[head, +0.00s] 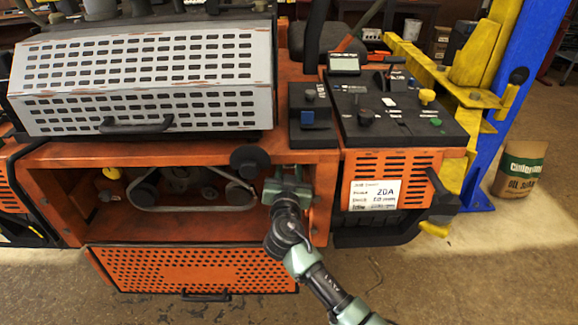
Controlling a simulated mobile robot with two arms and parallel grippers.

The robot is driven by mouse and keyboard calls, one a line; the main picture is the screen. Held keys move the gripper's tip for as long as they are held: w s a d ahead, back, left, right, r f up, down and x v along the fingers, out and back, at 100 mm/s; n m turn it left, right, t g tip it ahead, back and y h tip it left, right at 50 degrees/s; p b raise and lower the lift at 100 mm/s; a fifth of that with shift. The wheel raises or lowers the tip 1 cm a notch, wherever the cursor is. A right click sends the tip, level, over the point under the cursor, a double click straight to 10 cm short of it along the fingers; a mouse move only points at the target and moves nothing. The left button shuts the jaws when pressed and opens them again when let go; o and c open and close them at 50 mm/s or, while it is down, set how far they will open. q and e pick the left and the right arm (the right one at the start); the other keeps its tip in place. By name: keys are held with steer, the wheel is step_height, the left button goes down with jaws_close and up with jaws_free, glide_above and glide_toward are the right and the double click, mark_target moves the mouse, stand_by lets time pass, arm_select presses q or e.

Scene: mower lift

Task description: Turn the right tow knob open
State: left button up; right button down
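The orange mower (325,158) fills the middle of the head view, and its front compartment is open. My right arm comes in from the lower right, and my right gripper (289,184) is at the right end of this compartment. Its fingers point away from me, so I cannot see whether they are open or shut. No right tow knob shows clearly; the gripper covers the spot around it. A small yellow knob (113,174) shows at the compartment's left end. My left gripper is not in view.
The perforated orange panel (170,268) hangs lowered at the front. A black round knob (249,160) and a belt (190,208) are left of the gripper. The control console (395,115) is at the right, beside a blue lift post (520,90). Floor is clear in front.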

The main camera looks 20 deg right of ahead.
steer(key=shift+f, duration=0.1)
steer(key=n+b, duration=0.1)
steer(key=n, duration=0.8)
steer(key=n+t+y+b, duration=0.1)
steer(key=n, duration=0.8)
steer(key=shift+f+n, duration=0.1)
steer(key=shift+n, duration=0.3)
stand_by(0.5)
steer(key=c, duration=1)
jaws_free()
steer(key=shift+a, duration=0.1)
